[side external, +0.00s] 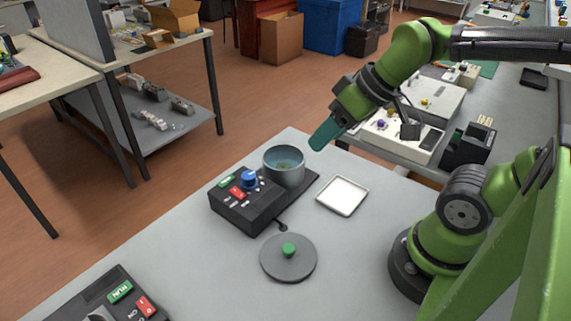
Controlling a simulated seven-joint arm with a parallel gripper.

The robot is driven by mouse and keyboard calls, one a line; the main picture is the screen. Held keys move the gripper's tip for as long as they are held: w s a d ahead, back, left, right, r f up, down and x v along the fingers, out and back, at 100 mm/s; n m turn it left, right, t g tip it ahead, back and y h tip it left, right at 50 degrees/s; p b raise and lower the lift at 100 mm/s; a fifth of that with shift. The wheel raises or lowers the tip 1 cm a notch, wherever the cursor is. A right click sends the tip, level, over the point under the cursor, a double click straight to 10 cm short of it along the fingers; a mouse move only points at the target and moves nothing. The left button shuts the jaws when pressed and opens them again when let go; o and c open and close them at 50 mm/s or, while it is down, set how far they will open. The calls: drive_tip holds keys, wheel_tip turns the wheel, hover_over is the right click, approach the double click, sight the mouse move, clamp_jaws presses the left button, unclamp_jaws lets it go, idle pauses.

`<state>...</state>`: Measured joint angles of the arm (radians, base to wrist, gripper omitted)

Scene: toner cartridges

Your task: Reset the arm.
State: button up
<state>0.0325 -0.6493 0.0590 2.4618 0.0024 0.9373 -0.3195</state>
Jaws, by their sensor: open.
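My green arm reaches in from the right. My gripper (324,136), with teal fingers, hangs above and to the right of a grey-blue round pot (284,170), pointing down and left. It touches nothing that I can see. The fingers overlap in this view, so the gap between them is hard to see; nothing shows held in them. The pot stands uncovered on a black device (245,209) with a blue knob and green and red labels.
A grey round lid (289,266) with a green knob lies on the table in front. A white square tray (342,195) lies right of the pot. Another black control box (105,300) sits at lower left. Cluttered benches stand behind.

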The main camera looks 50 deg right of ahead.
drive_tip(key=m, duration=0.1)
drive_tip(key=r+m, duration=0.1)
drive_tip(key=m+t, duration=0.1)
drive_tip(key=shift+s+d+r+m, duration=0.15)
drive_tip(key=shift+s+d+m, duration=0.15)
drive_tip(key=shift+s+d, duration=0.1)
